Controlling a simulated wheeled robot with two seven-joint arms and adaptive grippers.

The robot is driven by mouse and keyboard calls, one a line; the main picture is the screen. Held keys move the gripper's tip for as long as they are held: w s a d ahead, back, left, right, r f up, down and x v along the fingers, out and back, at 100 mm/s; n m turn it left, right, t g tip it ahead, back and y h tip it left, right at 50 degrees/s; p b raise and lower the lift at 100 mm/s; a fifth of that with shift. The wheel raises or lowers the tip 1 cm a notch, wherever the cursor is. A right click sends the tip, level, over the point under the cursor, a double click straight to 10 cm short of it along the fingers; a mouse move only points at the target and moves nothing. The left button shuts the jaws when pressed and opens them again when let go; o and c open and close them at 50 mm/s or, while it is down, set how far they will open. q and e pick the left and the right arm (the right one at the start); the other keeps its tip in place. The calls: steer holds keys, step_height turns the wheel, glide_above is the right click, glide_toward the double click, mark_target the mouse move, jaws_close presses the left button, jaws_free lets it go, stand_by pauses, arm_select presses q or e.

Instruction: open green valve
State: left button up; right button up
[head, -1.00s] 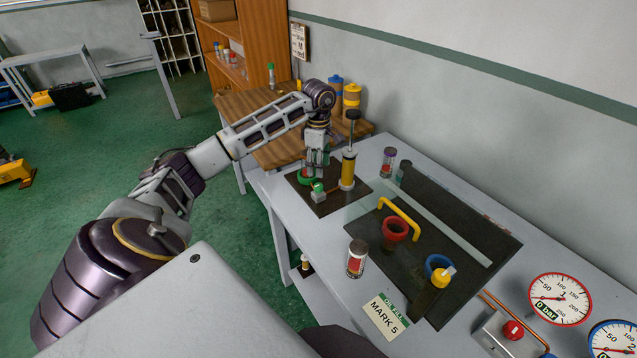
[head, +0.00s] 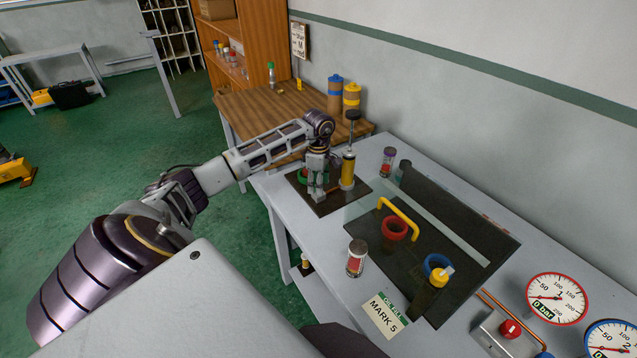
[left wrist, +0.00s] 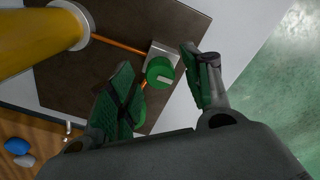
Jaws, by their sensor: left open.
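The green valve (left wrist: 160,71) is a round green knob with a pale mark on top, on a small metal block joined to a copper pipe. In the left wrist view it lies between the two fingers of my open left gripper (left wrist: 158,77), with a gap visible on each side. I cannot tell how far the fingertips reach down around it. In the head view my left gripper (head: 318,187) points down over the dark plate (head: 331,205) and hides the valve. My right gripper is not in view.
Further right are a yellow handle (head: 398,213), a red ring (head: 395,228), a red knob (head: 510,328) and gauges (head: 558,298).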

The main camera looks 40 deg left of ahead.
arm_select(q)
steer(key=c, duration=1)
steer(key=shift+c, duration=0.2)
